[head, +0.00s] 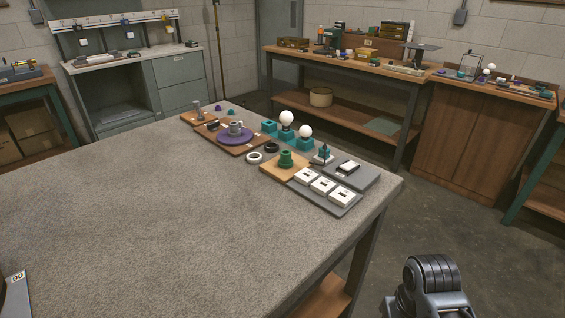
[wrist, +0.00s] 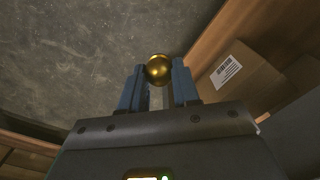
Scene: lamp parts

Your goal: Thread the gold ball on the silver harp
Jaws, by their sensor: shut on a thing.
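The gold ball (wrist: 158,68) is small, round and shiny, in the middle of the wrist view. My gripper (wrist: 158,82) has its two blue fingers closed on either side of it, and the ball sits at their tips. I cannot clearly make out the silver harp in either view. A thin wire frame (head: 469,66) stands on the far right bench in the head view, too small to tell what it is. The gold ball and my fingers do not show in the head view.
The large grey table (head: 150,220) is mostly bare; lamp parts crowd its far right end, among them a purple disc (head: 236,139) and a grey tray (head: 334,201) with white blocks. In the wrist view a cardboard box (wrist: 236,78) lies at right, beside a wooden edge.

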